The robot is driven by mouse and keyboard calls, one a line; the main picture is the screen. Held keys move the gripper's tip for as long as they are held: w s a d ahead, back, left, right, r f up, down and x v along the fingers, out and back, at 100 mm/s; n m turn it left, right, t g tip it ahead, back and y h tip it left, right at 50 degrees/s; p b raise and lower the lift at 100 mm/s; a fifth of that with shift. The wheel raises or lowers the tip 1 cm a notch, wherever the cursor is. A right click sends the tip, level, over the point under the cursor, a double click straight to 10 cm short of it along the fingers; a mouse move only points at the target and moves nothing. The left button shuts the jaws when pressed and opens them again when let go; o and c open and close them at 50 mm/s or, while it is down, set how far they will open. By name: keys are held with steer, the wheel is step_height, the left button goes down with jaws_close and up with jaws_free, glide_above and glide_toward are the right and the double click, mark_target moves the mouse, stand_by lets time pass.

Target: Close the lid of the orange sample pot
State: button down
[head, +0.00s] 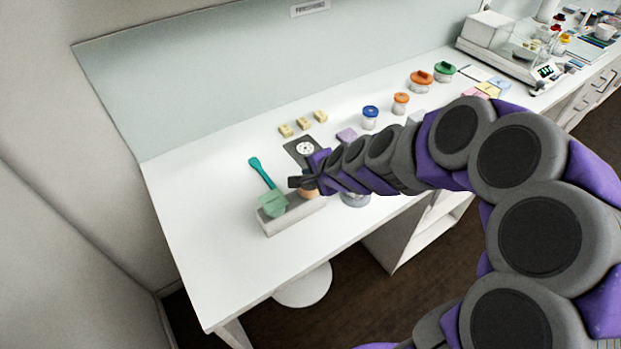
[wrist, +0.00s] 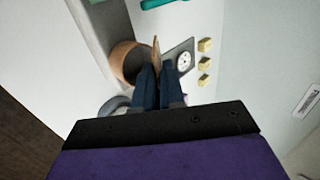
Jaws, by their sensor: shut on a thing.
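The orange sample pot (wrist: 118,64) is an open round pot with a dark inside, seen close in the wrist view. Its thin orange-tan lid (wrist: 155,45) stands on edge at the pot's right rim. My gripper (wrist: 154,68) is shut on the lid, with its fingertips beside the rim. In the head view my gripper (head: 296,182) is low over the counter, and only a small part of the orange pot (head: 308,193) shows beneath it. The arm hides the rest.
A grey block (head: 290,216) bears a green scoop (head: 268,193) to the left. A dark plate with a white disc (head: 303,149) and several yellow blocks (head: 303,124) lie behind. Lidded jars (head: 401,104) stand to the right. The counter's left end is clear.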

steer(key=shift+s+d+f+t+y+b, duration=0.15)
steer(key=shift+s+f+t+y+b, duration=0.15)
steer(key=shift+t+b, duration=0.4)
steer(key=shift+s+d+f+t+y+b, duration=0.15)
steer(key=shift+f+t+y+b, duration=0.2)
steer(key=shift+b, duration=0.65)
steer(key=shift+t, duration=0.25)
steer(key=c, duration=1.3)
jaws_free()
steer(key=shift+s+r, duration=0.1)
steer(key=shift+r, duration=0.1)
